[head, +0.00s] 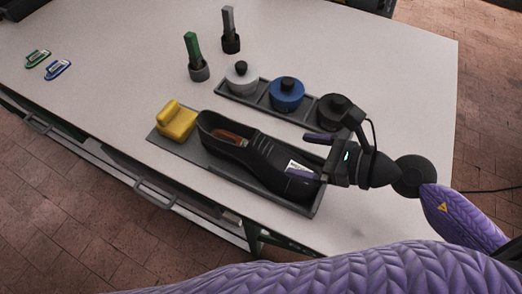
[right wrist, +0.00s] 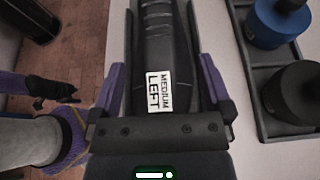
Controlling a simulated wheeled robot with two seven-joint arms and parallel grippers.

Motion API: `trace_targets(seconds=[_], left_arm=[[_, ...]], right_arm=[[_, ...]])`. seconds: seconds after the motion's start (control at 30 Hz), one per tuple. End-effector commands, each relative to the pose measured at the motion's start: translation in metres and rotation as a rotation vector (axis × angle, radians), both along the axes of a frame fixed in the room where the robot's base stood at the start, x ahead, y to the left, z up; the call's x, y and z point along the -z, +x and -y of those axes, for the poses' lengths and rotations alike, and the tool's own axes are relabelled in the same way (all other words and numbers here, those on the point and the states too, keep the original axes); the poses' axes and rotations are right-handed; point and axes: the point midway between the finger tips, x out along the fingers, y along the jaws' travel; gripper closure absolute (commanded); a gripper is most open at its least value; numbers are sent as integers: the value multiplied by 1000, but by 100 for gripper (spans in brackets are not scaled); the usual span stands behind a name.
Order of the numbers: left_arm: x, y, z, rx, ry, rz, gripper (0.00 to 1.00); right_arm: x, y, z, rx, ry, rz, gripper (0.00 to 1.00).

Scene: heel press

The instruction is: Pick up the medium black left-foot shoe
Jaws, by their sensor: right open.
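The black shoe (head: 250,150) lies lengthwise in a dark grey tray (head: 215,175), its opening to the left and its toe to the right. Its white label reads MEDIUM LEFT in the right wrist view (right wrist: 158,92). My right gripper (head: 312,155) is open over the toe end. In the right wrist view its purple fingers (right wrist: 162,88) stand one on each side of the shoe, with the label between them. I cannot tell if they touch it. A dark gripper-like part of mine shows small at the left of that view; its jaws are unclear.
A yellow block (head: 177,120) sits at the tray's left end. Behind, a second tray (head: 262,101) holds white (head: 242,76), blue (head: 287,93) and black (head: 336,110) knobbed pots. Green (head: 194,55) and grey (head: 230,30) handled tools stand farther back. The table's left is mostly clear.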

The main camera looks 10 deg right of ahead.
Motion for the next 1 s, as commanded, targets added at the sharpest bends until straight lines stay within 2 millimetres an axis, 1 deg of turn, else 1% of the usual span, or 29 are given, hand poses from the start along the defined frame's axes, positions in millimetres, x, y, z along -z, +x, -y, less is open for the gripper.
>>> trace_targets(seconds=[0.03, 0.17, 0.33, 0.4, 0.5, 0.67, 0.7, 0.77, 0.8, 0.87, 0.9, 0.97, 1.0], left_arm=[[-4, 0, 0, 0, 0, 1, 35], [-6, 0, 1, -1, -1, 2, 35], [-11, 2, 4, -3, -6, 5, 35], [-9, 3, 6, -3, -10, 7, 35], [-9, 4, 8, -4, -14, 9, 35], [-9, 4, 10, -4, -17, 10, 35], [-9, 4, 10, -4, -17, 10, 35], [-9, 4, 10, -4, -17, 10, 35], [-9, 4, 10, -4, -17, 10, 35], [-9, 4, 10, -3, -17, 10, 35], [-9, 4, 10, -3, -16, 11, 35], [-9, 4, 9, -3, -15, 10, 35], [-9, 4, 8, -2, -14, 10, 35]], right_arm=[[-1, 6, -8, -2, 5, 5, 0], [6, 17, -23, 0, 5, 4, 0], [11, 39, -49, 0, 7, 4, 0], [18, 45, -58, 1, 6, 1, 0], [22, 50, -64, 0, 3, 1, 0], [23, 49, -65, -1, 2, 0, 0], [23, 49, -64, 0, 2, 0, 2], [23, 49, -64, 0, 2, 0, 15], [23, 49, -64, 0, 2, 0, 23], [23, 49, -64, 0, 2, 0, 36], [23, 49, -64, 0, 2, 0, 44], [23, 49, -64, 0, 2, 0, 57], [23, 49, -64, 0, 2, 0, 66]])
